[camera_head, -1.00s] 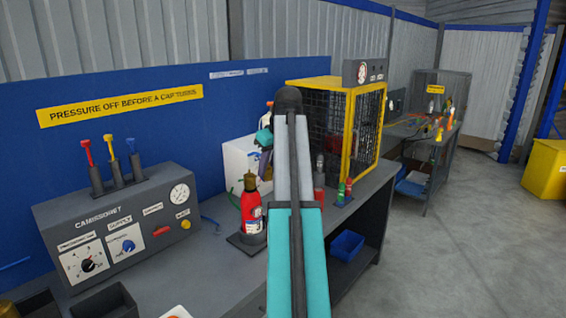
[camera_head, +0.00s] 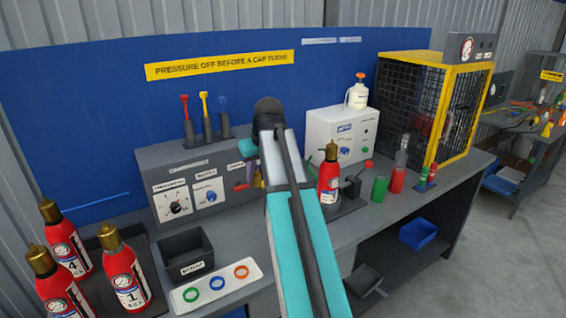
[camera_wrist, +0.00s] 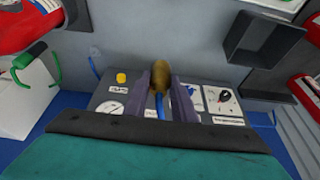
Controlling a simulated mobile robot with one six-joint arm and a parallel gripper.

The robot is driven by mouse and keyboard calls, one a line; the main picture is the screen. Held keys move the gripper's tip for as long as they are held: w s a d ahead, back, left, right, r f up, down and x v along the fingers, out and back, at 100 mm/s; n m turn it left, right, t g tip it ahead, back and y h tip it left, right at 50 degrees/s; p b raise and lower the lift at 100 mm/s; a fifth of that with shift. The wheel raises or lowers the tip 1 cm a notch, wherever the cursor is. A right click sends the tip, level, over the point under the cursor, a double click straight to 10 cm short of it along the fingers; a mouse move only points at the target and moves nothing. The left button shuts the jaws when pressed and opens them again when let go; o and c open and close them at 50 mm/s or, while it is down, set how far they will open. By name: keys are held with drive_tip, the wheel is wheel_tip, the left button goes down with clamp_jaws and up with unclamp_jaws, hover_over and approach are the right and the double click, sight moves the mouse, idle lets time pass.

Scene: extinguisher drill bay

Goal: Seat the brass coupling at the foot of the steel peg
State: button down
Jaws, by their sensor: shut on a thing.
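My gripper (camera_wrist: 161,90) is shut on a rounded brass piece, seen between its dark fingers in the wrist view; I take it as the brass coupling (camera_wrist: 161,70). In the head view the gripper (camera_head: 250,178) is partly hidden behind my arm, in front of the right end of the grey control panel. A little brass shows there beside the fingers. I cannot pick out the steel peg for certain. A grey upright post (camera_head: 403,143) stands on the bench by the yellow cage, but I cannot tell whether it is the peg.
Red extinguishers (camera_head: 125,275) stand at the front left, with another (camera_head: 329,178) right of my arm. A dark bin (camera_head: 187,255) and a ring board (camera_head: 215,284) lie near the bench front. The control panel (camera_head: 165,160), white box (camera_head: 325,128) and yellow cage (camera_head: 480,85) stand behind.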

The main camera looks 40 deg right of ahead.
drive_tip(key=w+a+f, duration=0.1)
drive_tip(key=a+f, duration=0.1)
drive_tip(key=a, duration=0.7)
drive_tip(key=a+f+n, duration=0.1)
drive_tip(key=a+f, duration=0.2)
drive_tip(key=a, duration=0.7)
drive_tip(key=shift+w+f, duration=0.35)
drive_tip(key=shift+w, duration=0.05)
